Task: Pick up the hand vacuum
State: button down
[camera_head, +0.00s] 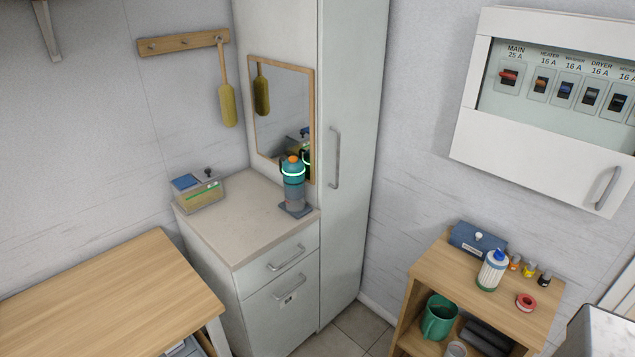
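The hand vacuum (294,184) appears to be the teal and grey upright device with an orange button on top and a lit green ring. It stands upright on a dark flat base (296,210) at the right front of the low cabinet's top, before a wood-framed mirror (284,115). A reflection of it shows in the mirror. My gripper is not in view.
The low white cabinet (225,222) also bears a clear box (199,190) at its back left. A tall cabinet (350,150) stands close on the right. A bare wooden table (110,295) is at lower left. A wooden shelf unit (470,285) holds a bottle and mug.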

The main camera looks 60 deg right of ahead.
aim_at(294, 204)
jog(key=z, duration=5.8)
jog(key=i, duration=0.15)
jog(key=u, duration=4.1)
jog(key=k, duration=0.85)
jog(key=u, duration=0.2)
jog(key=i, duration=0.8)
